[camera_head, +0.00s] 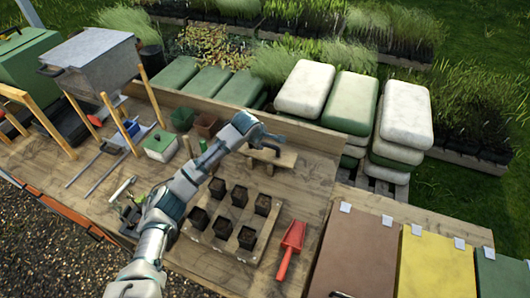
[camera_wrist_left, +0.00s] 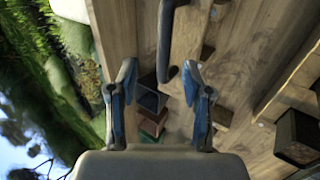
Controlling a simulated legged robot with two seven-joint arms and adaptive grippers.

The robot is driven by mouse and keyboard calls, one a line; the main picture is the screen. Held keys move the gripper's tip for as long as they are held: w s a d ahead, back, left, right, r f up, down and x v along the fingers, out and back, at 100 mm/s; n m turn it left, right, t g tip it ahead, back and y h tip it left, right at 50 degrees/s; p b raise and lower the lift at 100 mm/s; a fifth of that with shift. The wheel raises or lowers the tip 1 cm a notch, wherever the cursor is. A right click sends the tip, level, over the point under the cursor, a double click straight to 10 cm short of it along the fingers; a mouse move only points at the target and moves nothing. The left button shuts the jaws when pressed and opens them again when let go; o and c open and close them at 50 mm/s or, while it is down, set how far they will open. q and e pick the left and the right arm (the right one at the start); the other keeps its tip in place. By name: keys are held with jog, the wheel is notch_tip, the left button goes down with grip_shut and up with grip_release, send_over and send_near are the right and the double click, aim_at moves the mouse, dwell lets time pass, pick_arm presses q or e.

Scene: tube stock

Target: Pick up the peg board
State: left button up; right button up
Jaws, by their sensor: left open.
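The peg board (camera_head: 287,159), seemingly the small light-wood board with a dark curved handle (camera_head: 264,153) on top, lies on the wooden bench behind the potted tray. My left gripper (camera_head: 268,136) is open and empty, just above and behind the handle in the head view. In the left wrist view, the dark handle (camera_wrist_left: 165,42) shows ahead of and between the open blue-padded fingers of my left gripper (camera_wrist_left: 162,95), with no visible contact. The arm hides part of the bench around the board. My right gripper is not in view.
A wooden tray (camera_head: 209,239) with several dark pots stands in front of the board. A red scoop (camera_head: 291,245) lies to its right. Small pots (camera_head: 205,125) and a green-lidded box (camera_head: 161,146) stand to the left. The bench's raised back edge (camera_head: 318,133) runs close behind.

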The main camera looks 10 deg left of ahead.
aim_at(263, 144)
pick_arm(q)
jog(key=x, duration=0.2)
jog(key=shift+w+f, duration=0.2)
jog(key=shift+f, duration=0.1)
jog(key=shift+w+a+f, duration=0.15)
jog(key=shift+w+f, duration=0.05)
jog(key=shift+f, duration=0.05)
jog(key=f, duration=0.1)
jog(key=w+f, duration=0.1)
jog(key=f, duration=0.2)
jog(key=shift+w+a, duration=0.4)
jog(key=shift+w+d+f, duration=0.1)
jog(key=shift+w+f, duration=0.1)
jog(key=shift+f, duration=0.05)
jog(key=shift+w+d+f, duration=0.1)
jog(key=shift+d, duration=0.25)
jog(key=c, duration=0.8)
grip_shut()
jog(key=shift+a, duration=0.15)
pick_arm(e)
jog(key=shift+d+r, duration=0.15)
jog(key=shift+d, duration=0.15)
